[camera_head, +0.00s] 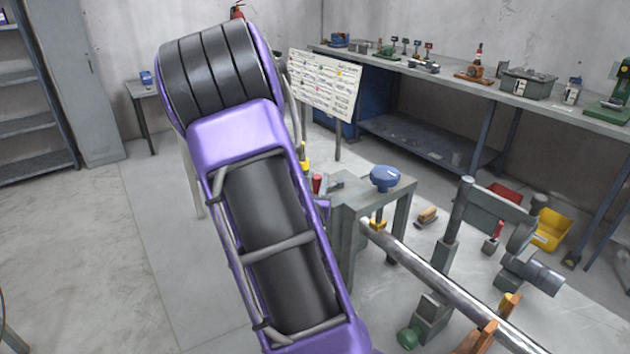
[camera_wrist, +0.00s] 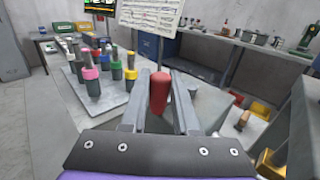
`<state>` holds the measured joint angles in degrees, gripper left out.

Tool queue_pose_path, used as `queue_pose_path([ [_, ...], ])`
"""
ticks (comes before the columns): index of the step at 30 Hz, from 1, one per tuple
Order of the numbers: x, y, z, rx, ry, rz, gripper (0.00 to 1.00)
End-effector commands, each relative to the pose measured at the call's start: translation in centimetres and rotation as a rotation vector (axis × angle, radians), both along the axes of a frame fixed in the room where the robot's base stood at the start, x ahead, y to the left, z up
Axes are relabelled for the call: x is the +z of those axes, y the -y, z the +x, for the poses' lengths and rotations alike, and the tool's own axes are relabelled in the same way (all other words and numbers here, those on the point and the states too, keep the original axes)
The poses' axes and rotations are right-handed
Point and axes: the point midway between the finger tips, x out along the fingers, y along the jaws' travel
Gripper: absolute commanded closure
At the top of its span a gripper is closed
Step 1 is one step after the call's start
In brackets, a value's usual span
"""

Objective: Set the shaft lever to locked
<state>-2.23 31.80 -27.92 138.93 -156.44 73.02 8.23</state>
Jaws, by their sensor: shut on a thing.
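The shaft lever shows as a red rounded handle (camera_wrist: 159,92) in the wrist view, standing between the two grey fingers of my gripper (camera_wrist: 159,97). The fingers are shut on it, one on each side. What the handle joins below is hidden by the gripper. In the head view a small red handle (camera_head: 317,183) shows just right of my purple arm, at the left end of a grey stand. My arm hides most of the gripper there. A long metal shaft (camera_head: 440,283) runs from beside the stand to the lower right. No locked marking is readable.
The grey stand (camera_head: 345,235) carries a blue knob (camera_head: 384,178). A post with a crossbar (camera_head: 458,215) rises right of the shaft. A board with several coloured pegs (camera_wrist: 95,98) lies left of the gripper. A workbench (camera_head: 450,75) lines the back wall. Open floor lies left.

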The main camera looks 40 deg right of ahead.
Motion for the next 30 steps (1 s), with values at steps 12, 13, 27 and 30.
queue_pose_path([
  [12, 0.14, 0.15, -0.13, -0.003, 0.004, -0.002, 1.00],
  [13, 0.14, 0.15, -0.13, -0.003, 0.004, -0.002, 1.00],
  [27, 0.03, 0.05, -0.06, -0.001, 0.001, -0.001, 0.41],
  [30, 0.03, -0.06, 0.02, -0.001, 0.001, -0.001, 0.41],
])
